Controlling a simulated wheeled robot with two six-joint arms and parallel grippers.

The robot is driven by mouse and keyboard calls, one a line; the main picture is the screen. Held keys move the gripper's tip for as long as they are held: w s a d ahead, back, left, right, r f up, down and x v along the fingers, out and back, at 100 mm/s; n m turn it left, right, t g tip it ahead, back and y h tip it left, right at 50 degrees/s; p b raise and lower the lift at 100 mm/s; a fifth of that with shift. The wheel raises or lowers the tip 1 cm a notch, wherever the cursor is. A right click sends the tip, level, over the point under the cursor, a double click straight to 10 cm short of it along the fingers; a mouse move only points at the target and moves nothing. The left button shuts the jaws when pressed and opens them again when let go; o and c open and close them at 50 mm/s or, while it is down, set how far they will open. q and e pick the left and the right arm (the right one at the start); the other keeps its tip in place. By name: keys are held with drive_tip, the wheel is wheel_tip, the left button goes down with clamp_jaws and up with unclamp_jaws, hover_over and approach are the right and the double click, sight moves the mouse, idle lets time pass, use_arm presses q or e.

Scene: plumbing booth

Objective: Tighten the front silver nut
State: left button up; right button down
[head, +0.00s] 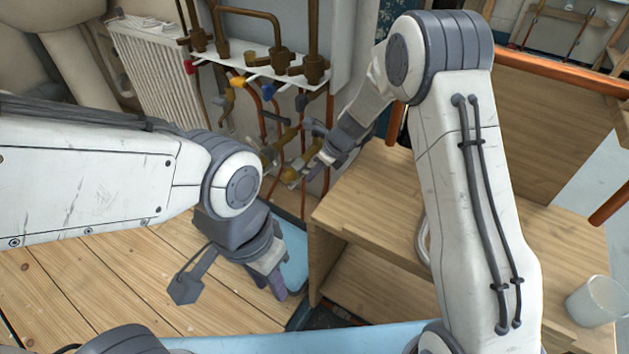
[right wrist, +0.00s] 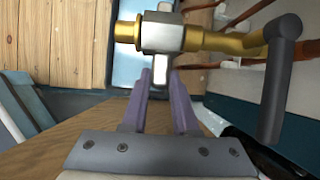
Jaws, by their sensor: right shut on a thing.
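In the right wrist view, the silver nut (right wrist: 163,38) sits around a horizontal brass pipe (right wrist: 215,40), with stubs sticking out above and below. My right gripper (right wrist: 161,80) has its two purple fingers on either side of the nut's lower stub, shut on it. In the head view my right gripper (head: 328,158) is at the brass fittings, beside the wooden bench; the nut is too small there to tell clearly. My left gripper (head: 271,283) hangs low over the floor, away from the pipes; its jaw gap cannot be made out.
The wooden bench (head: 375,190) is close beside my right gripper. Copper pipes and valves (head: 255,75) rise behind, with a white radiator (head: 158,70) at left. A white cup (head: 597,300) stands at lower right.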

use_arm(q)
drive_tip(key=shift+f, duration=0.7)
use_arm(e)
drive_tip(key=shift+s+f, duration=0.15)
drive_tip(key=c, duration=0.7)
unclamp_jaws()
use_arm(q)
drive_tip(key=shift+r, duration=0.15)
